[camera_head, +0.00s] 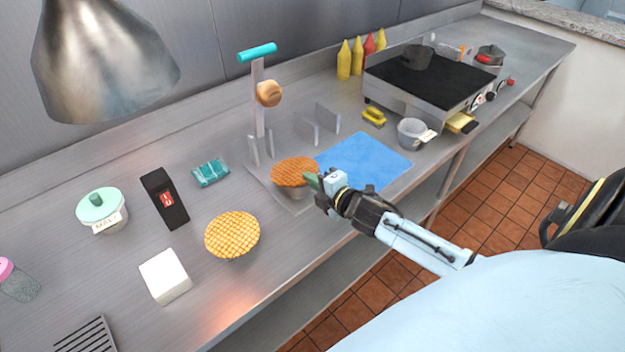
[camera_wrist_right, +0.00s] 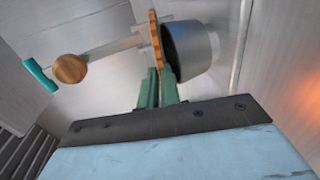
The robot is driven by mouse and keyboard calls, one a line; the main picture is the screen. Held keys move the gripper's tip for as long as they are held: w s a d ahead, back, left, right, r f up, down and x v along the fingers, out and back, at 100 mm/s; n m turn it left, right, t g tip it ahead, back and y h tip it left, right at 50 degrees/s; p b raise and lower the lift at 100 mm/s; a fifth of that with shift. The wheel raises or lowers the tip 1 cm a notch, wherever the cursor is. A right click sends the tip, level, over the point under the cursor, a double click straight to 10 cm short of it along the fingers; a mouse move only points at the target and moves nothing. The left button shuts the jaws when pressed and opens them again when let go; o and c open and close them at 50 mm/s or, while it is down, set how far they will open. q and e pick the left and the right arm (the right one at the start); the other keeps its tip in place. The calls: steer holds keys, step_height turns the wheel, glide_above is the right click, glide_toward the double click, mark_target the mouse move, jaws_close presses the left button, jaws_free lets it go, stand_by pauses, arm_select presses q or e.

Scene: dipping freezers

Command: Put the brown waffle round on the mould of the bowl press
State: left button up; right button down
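The brown waffle round (camera_head: 295,170) lies flat over the top of the grey cup-shaped mould (camera_head: 297,192) of the bowl press. My right gripper (camera_head: 312,182) is at the waffle's right edge, its green fingers closed about the rim. In the right wrist view the waffle (camera_wrist_right: 155,40) shows edge-on against the mould's mouth (camera_wrist_right: 190,52), with the fingers (camera_wrist_right: 159,88) at its near edge. Whether its full weight rests on the mould is unclear. The press has an upright lever with a teal handle (camera_head: 257,52) and a wooden knob (camera_head: 269,93). My left gripper is out of view.
A paler waffle round (camera_head: 232,234) lies front left, near a white block (camera_head: 165,276), a black box (camera_head: 165,198) and a lidded pot (camera_head: 102,209). A blue mat (camera_head: 365,163) lies right of the press. A griddle (camera_head: 425,82) stands further right.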

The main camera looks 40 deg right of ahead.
steer(key=shift+f, duration=0.2)
steer(key=c, duration=1.5)
jaws_free()
steer(key=shift+c, duration=0.2)
steer(key=shift+s+f, duration=0.2)
steer(key=shift+s, duration=0.1)
steer(key=shift+r+p+v, duration=0.2)
steer(key=shift+p+v, duration=0.3)
steer(key=shift+v, duration=0.35)
steer(key=shift+p+v, duration=0.55)
steer(key=shift+v, duration=0.5)
steer(key=shift+s+r, duration=0.1)
steer(key=shift+s, duration=0.05)
